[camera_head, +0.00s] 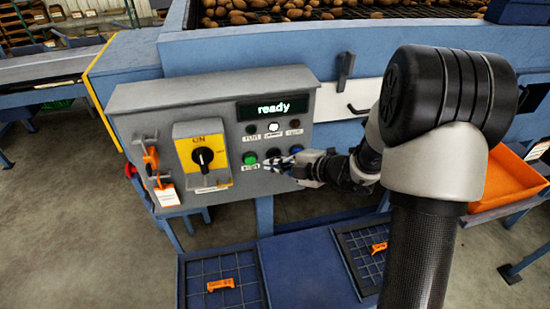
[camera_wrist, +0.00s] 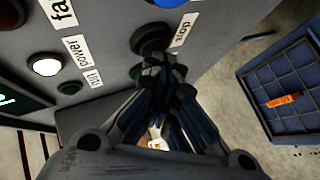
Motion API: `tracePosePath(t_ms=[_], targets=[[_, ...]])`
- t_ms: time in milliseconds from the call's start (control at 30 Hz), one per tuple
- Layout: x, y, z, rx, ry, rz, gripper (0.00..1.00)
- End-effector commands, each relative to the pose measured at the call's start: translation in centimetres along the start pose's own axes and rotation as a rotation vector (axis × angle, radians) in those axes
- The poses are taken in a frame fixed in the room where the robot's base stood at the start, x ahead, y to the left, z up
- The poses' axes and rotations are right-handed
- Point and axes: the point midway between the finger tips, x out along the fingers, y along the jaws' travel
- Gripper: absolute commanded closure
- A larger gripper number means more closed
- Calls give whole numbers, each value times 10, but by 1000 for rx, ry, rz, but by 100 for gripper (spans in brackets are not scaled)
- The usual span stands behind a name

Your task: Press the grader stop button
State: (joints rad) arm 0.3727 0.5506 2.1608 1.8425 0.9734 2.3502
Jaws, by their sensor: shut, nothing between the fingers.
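The grey control panel (camera_head: 225,113) has a row of buttons below its display. A black round button, in the wrist view (camera_wrist: 150,37), sits beside a white label (camera_wrist: 184,31) that seems to read "stop". A green button (camera_head: 250,158) is to its left in the head view; part of it shows behind my fingers in the wrist view (camera_wrist: 136,72). A blue button (camera_head: 296,149) is to its right. My gripper (camera_head: 271,163) is shut and empty, its tips (camera_wrist: 164,66) just in front of the panel close to the black button. I cannot tell whether they touch it.
The display (camera_head: 273,107) reads "ready". A yellow-plated rotary switch (camera_head: 204,156) and an orange lockout tag (camera_head: 166,195) are on the panel's left. An orange tray (camera_head: 506,178) stands at right. Blue gridded trays (camera_head: 224,264) lie below the panel.

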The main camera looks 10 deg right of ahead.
Motion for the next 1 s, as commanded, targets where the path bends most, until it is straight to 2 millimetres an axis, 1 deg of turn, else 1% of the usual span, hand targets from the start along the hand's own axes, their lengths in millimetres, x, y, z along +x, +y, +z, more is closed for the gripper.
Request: tracePosePath(t_ms=[300,667,1000], targets=[[-11,-8,-8,1,-1,1,100],[-13,-9,-9,1,-1,0,100],[-36,-25,-25,3,-1,0,100]])
